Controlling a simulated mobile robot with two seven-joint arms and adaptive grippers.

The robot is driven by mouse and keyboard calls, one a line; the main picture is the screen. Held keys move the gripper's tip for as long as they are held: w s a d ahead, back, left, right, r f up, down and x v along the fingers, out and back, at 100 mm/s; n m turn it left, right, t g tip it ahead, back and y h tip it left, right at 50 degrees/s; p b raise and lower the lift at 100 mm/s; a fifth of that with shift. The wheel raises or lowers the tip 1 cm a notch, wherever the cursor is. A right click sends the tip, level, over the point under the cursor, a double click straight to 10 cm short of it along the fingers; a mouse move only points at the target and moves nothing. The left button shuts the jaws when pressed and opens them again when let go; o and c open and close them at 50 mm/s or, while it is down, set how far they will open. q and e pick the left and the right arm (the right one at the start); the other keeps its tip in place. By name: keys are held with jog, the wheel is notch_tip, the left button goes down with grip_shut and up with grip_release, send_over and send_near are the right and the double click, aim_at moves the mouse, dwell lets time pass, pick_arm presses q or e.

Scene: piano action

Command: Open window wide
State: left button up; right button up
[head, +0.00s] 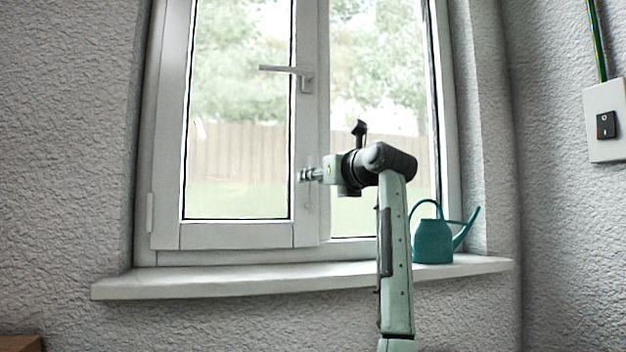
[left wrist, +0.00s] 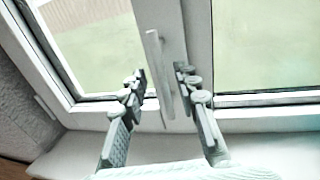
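The window has a left sash (head: 237,236) with a white frame. Its lever handle (head: 287,70) is turned level, pointing left. I cannot tell whether the sash stands slightly ajar. My left gripper (head: 308,174) is near the sash's right stile, below the handle in the head view. In the left wrist view my left gripper (left wrist: 160,85) has its fingers apart, with the white handle (left wrist: 157,80) showing between them. I see no clear contact. My right gripper is not in view.
A teal watering can (head: 432,241) stands on the right end of the white sill (head: 200,283), close beside my arm. The left part of the sill is bare. A light switch (head: 605,125) is on the right wall. A brown edge (head: 20,343) shows at the lower left.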

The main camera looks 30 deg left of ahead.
aim_at(311, 203)
pick_arm(q)
jog(key=shift+x, duration=1.5)
jog(key=shift+c, duration=0.6)
grip_shut()
